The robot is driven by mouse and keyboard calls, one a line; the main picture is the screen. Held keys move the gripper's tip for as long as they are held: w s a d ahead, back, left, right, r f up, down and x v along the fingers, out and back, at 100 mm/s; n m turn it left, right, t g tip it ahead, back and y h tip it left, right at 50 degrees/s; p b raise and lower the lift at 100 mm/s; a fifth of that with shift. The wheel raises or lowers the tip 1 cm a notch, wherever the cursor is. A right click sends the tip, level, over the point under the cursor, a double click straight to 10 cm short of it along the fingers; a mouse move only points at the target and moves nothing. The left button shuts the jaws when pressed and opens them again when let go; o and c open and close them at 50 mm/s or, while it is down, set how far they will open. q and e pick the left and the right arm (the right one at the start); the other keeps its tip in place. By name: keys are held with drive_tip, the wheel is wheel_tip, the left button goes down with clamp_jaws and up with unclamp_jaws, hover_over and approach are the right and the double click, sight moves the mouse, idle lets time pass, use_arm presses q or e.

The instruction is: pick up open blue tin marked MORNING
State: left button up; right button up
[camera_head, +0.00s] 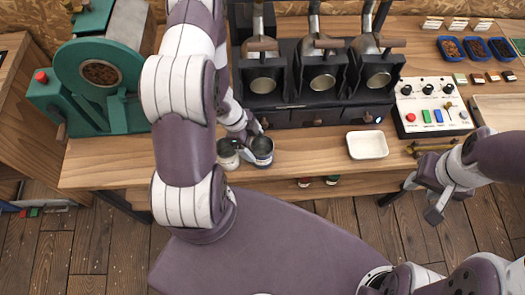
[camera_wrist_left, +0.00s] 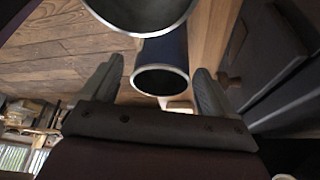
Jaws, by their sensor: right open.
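In the head view, a dark blue open tin (camera_head: 262,150) stands near the bench's front edge; any lettering is too small to read. In the left wrist view, the blue tin (camera_wrist_left: 163,56) shows between the parted fingers of my left gripper (camera_wrist_left: 157,76), with a gap visible at the left finger. Another tin's rim (camera_wrist_left: 140,30) shows above it. My right gripper (camera_head: 432,195) is open and empty at the right, near the bench front.
A black machine (camera_head: 320,115) with three round dark-handled units stands behind the tins. A green roaster (camera_head: 100,75) is at the left. A white tray (camera_head: 367,146) and a control panel (camera_head: 435,105) lie to the right. Bare bench lies between the tins and the white tray.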

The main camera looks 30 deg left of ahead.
use_arm(q)
hover_over(263, 150)
drive_tip(key=s+d, duration=0.1)
drive_tip(key=s, duration=0.1)
drive_tip(key=f, duration=0.5)
drive_tip(key=shift+s+p, duration=0.2)
drive_tip(key=shift+p, duration=0.15)
drive_tip(key=shift+d+f, duration=0.2)
drive_tip(key=shift+f, duration=0.05)
drive_tip(key=shift+s, duration=0.2)
drive_tip(key=shift+w, duration=0.1)
drive_tip(key=c, duration=0.8)
drive_tip(key=shift+o, duration=0.2)
use_arm(e)
drive_tip(key=shift+w+r, duration=0.2)
drive_tip(key=shift+w, duration=0.25)
